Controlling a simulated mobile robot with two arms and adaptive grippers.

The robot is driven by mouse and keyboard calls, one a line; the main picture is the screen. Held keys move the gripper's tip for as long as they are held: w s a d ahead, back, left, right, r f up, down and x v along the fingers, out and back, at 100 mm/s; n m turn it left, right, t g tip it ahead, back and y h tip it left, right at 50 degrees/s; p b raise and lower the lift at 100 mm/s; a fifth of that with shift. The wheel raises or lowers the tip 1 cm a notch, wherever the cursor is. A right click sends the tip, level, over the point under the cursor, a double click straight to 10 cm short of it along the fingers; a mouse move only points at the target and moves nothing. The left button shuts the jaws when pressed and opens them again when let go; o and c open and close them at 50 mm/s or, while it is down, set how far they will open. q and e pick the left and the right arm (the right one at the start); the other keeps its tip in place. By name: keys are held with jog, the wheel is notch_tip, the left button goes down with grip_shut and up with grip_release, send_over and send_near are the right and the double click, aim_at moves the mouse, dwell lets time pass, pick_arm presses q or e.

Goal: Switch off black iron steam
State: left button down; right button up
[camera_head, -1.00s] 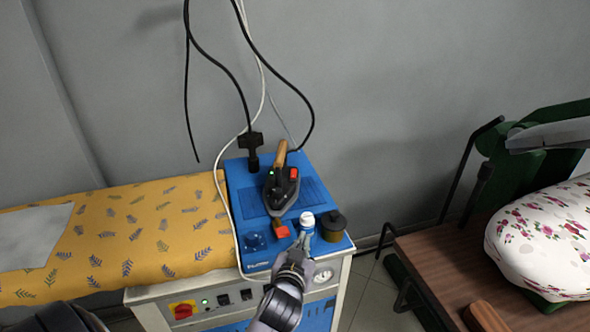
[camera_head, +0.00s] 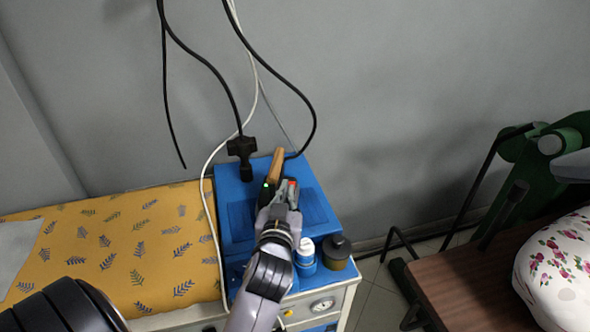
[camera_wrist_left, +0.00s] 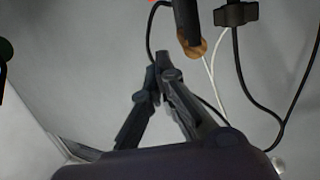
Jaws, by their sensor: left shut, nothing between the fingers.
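The black iron (camera_head: 275,167) lies on the blue top of the steam station (camera_head: 316,206). Its wooden handle and a small red part show past my gripper, and a green light glows at its left side. Most of its body is hidden behind my arm. My left gripper (camera_head: 281,192) is shut and empty, at the iron close to the red part; I cannot tell whether it touches. In the left wrist view my gripper's fingers (camera_wrist_left: 160,65) come together, and the end of the wooden handle (camera_wrist_left: 193,47) shows just beyond them. My right gripper is not in view.
A white-capped bottle (camera_head: 305,255) and a dark-lidded jar (camera_head: 337,250) stand at the station's front right. A black plug block (camera_head: 242,155) and cables hang behind. A yellow leaf-print board (camera_head: 130,245) lies left; a brown table (camera_head: 470,280) stands right.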

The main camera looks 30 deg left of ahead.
pick_arm(q)
jog(key=p+x, duration=0.1)
jog(key=x, duration=0.3)
jog(key=p+x, duration=0.1)
jog(key=x, duration=0.3)
jog(key=shift+w+a+r, duration=0.15)
jog(key=shift+w+a, duration=0.05)
jog(key=shift+w, duration=0.15)
jog(key=f, duration=0.1)
jog(key=w+f, duration=0.1)
jog(key=f, duration=0.1)
jog(key=shift+a+f, duration=0.2)
jog(key=shift+a, duration=0.05)
jog(key=shift+f, duration=0.5)
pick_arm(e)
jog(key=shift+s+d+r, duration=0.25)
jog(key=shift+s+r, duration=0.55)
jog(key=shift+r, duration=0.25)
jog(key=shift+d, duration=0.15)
